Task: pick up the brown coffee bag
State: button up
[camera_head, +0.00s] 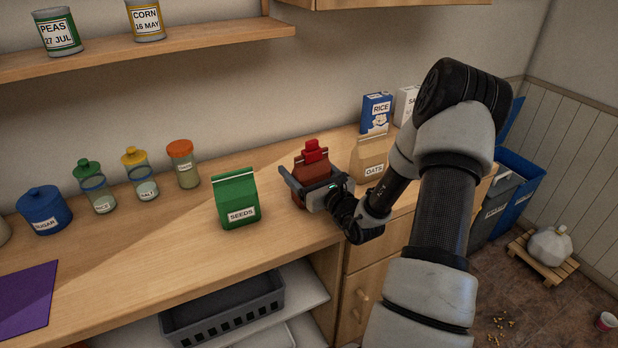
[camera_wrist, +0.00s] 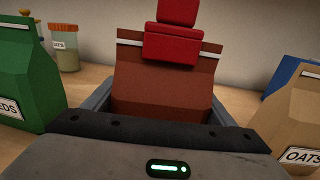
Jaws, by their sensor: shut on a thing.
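The brown coffee bag (camera_head: 309,164) stands upright on the wooden counter, with a folded top and a pale strip. A red object (camera_head: 312,149) shows at its top; in the wrist view it is a red block-like piece (camera_wrist: 172,47) overlapping the bag's top edge. My gripper (camera_head: 312,190) is around the lower part of the bag, with a finger on each side, shut on it. In the wrist view the bag (camera_wrist: 165,85) sits between the grey fingers. Its lower front is hidden by my gripper.
A green seeds bag (camera_head: 237,201) stands to the left and a tan oats bag (camera_head: 369,158) close to the right. A rice box (camera_head: 375,114) is behind the oats. Several jars line the back left.

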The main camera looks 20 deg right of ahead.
notch_tip(320, 180, up, 10)
jog(key=p, duration=0.2)
jog(key=shift+f, duration=0.1)
dwell(0.3)
